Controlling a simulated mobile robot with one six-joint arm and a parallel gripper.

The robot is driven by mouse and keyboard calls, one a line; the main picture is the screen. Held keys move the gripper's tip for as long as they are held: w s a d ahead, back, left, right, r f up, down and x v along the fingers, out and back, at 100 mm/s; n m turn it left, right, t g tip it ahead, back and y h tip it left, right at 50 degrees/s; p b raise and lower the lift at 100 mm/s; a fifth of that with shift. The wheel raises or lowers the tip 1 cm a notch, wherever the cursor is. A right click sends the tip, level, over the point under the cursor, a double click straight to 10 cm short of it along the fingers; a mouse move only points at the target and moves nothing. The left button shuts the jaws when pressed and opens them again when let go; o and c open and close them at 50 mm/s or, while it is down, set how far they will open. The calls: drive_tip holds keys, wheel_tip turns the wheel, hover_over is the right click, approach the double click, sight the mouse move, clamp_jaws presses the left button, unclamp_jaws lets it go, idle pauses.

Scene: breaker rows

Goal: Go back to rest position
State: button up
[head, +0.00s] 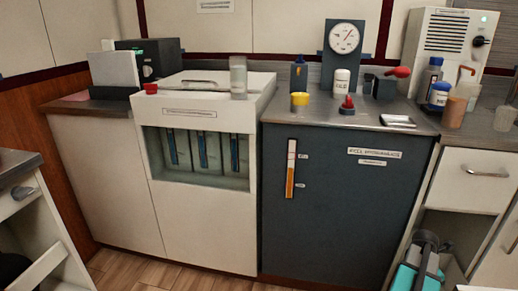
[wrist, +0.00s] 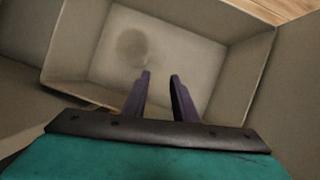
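In the head view, a teal and grey part of my arm (head: 421,262) is low at the right, in front of the open compartment under the white drawer. The fingertips cannot be made out in the head view.
A dark blue cabinet (head: 330,225) stands left of my arm, with a gauge (head: 344,37) and small items on top. A white drawer (head: 484,172) is just above right. Bottles and cups (head: 455,110) crowd the right counter. Wooden floor (head: 130,270) is clear at the lower left.

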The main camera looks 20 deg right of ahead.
drive_tip(key=w+a+r+n+y+p, duration=0.1)
drive_tip(key=w+a+n+p, duration=0.2)
drive_tip(key=w+a+p, duration=0.7)
drive_tip(key=w+a+r+n+p, duration=0.15)
drive_tip(key=w+a+p, duration=0.35)
drive_tip(key=a, duration=0.8)
drive_tip(key=a+y+p, duration=0.1)
drive_tip(key=a+p, duration=0.7)
drive_tip(key=a, duration=1)
drive_tip(key=s+a+r+m+g+y+p, duration=0.2)
drive_tip(key=s+a+m+p, duration=0.8)
drive_tip(key=s+a+m, duration=0.6)
drive_tip(key=a+r+m+g, duration=0.1)
drive_tip(key=a+m, duration=0.1)
drive_tip(key=a, duration=0.1)
drive_tip(key=shift+s+a+r+g, duration=0.15)
drive_tip(key=shift+a+r+g, duration=0.05)
drive_tip(key=shift+a+g, duration=0.2)
